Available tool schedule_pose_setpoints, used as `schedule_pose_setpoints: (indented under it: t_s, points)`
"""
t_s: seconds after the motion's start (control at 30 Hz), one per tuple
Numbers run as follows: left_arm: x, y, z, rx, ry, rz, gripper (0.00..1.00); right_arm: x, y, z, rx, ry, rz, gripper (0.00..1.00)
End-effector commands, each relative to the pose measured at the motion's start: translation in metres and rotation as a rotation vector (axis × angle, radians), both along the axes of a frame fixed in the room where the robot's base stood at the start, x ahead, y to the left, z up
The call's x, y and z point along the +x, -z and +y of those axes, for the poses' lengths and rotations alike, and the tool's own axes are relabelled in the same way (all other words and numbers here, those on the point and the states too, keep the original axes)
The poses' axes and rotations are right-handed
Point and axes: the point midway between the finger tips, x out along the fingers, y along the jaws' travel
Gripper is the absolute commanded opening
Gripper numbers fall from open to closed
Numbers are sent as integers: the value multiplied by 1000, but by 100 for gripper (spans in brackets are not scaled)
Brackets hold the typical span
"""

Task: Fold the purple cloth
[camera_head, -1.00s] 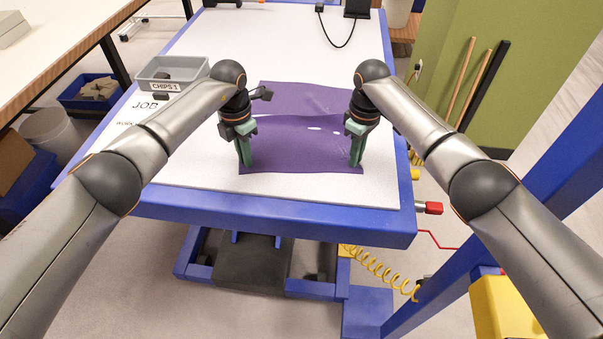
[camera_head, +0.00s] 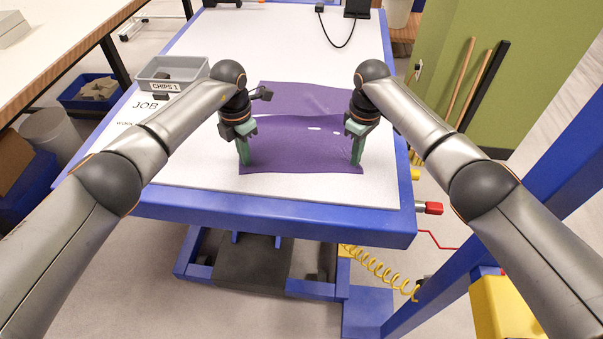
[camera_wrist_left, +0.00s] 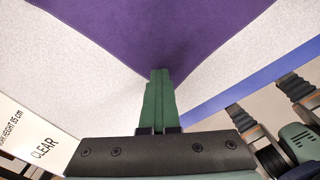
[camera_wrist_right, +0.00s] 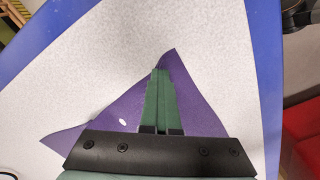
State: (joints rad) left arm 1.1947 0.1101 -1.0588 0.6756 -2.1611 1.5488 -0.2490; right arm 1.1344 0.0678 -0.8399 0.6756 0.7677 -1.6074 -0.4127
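The purple cloth (camera_head: 300,148) lies on the white top of the blue-framed table. Its near part looks raised or rippled, with small pale gaps across the middle, and a flat part lies behind. My left gripper (camera_head: 245,163) is at the near left corner; in the left wrist view its green fingers (camera_wrist_left: 159,75) are closed together on the cloth corner (camera_wrist_left: 160,40). My right gripper (camera_head: 356,161) is at the near right corner; in the right wrist view its fingers (camera_wrist_right: 161,72) are closed together on a pointed cloth corner (camera_wrist_right: 172,60).
A grey bin (camera_head: 172,76) labelled CHIPS 1 stands at the table's left edge, with printed lettering near it. A black cable (camera_head: 336,42) and a dark device lie at the far end. White tabletop (camera_head: 260,45) is clear behind the cloth.

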Motion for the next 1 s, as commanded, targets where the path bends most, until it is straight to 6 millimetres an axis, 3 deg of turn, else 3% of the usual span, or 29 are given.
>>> schedule_pose_setpoints:
  t_s: [0.63,1.0]
  points:
    - [0,-42,0,0,0,0,0,0,-42,0,0,0,0,0]
    - [0,-45,0,0,0,0,0,0,-45,0,0,0,0,0]
